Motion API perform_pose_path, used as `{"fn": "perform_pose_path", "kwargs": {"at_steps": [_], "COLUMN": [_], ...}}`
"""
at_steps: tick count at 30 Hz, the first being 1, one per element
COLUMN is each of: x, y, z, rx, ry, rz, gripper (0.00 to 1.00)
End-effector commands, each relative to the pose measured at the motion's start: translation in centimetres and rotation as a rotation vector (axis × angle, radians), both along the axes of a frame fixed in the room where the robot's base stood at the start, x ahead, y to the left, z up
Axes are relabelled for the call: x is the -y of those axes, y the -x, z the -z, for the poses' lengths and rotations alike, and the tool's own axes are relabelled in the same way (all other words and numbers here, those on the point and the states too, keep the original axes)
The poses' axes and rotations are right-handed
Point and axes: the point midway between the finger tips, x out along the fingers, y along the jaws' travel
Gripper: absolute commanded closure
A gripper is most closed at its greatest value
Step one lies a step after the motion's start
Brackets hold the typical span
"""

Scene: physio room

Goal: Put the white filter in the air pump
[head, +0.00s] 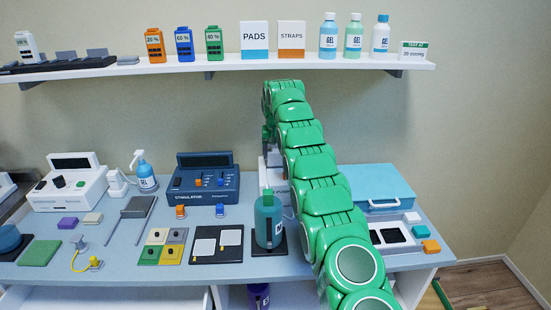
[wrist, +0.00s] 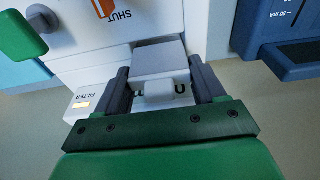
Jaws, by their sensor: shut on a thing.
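The air pump is a white box, partly hidden behind my green arm in the head view (head: 271,176). In the wrist view its white face (wrist: 95,60) fills the upper middle, with the words SHUT and FILTER and an orange lever (wrist: 104,8). My gripper (wrist: 160,75) is at this face, its two dark fingers either side of a pale grey-white block (wrist: 160,56) with a small white tab. The block looks like the white filter. It lies close against the pump; I cannot tell how far it sits in. The head view hides the gripper behind the arm.
A blue stimulator (head: 203,182) stands left of the pump, close beside the gripper. A teal bottle (head: 268,222) stands in front. A blue case (head: 377,188) and small white, teal and orange blocks (head: 431,246) are at the right. A shelf (head: 200,68) runs above.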

Motion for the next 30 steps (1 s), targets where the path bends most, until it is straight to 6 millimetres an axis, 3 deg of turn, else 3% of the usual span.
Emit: {"fn": "perform_pose_path", "kwargs": {"at_steps": [15, 30], "x": [0.0, 0.0], "y": [0.0, 0.1], "z": [2.5, 3.1], "rx": [0.000, -0.002], "ry": [0.001, 0.000], "rz": [-0.001, 0.000], "gripper": [0.64, 0.64]}}
